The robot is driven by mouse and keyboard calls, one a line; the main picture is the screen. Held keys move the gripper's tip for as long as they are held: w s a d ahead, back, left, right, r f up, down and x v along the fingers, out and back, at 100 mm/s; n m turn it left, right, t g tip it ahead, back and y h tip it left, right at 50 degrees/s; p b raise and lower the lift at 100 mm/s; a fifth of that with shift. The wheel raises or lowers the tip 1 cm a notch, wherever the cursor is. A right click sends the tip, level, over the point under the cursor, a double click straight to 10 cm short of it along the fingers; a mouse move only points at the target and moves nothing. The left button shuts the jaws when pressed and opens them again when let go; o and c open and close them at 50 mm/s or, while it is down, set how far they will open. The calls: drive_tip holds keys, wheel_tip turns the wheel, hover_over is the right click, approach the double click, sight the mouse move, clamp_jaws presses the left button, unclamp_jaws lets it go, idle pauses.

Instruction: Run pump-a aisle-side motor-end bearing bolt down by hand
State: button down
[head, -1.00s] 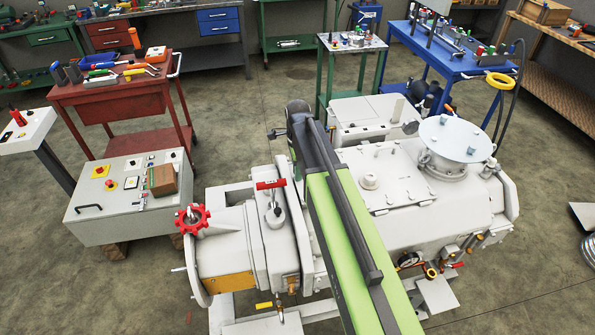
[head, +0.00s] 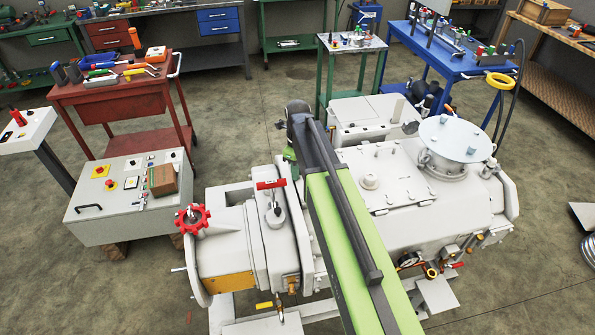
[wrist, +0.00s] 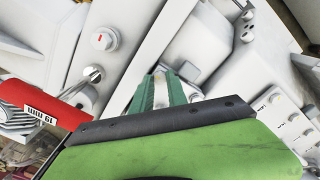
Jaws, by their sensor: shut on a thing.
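The pump (head: 385,180) is a large off-white machine under my green arm in the head view. In the wrist view my gripper (wrist: 163,78) has its green fingers close together, pointing at the white housing (wrist: 125,50). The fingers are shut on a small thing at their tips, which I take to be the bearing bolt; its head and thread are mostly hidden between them. I cannot tell how far it is in.
A red-handled lever (head: 270,184) stands close left of my arm; the red labelled part (wrist: 45,105) shows in the wrist view. A red handwheel (head: 192,219) is further left. A grey control box (head: 130,195) and red tool cart (head: 115,100) stand left.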

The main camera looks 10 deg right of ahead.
drive_tip(key=shift+w, duration=0.1)
idle(0.5)
drive_tip(key=c, duration=1.3)
unclamp_jaws()
drive_tip(key=shift+r, duration=0.1)
wheel_tip(320, 180, up, 17)
drive_tip(key=p, duration=1.7)
drive_tip(key=shift+r, duration=0.15)
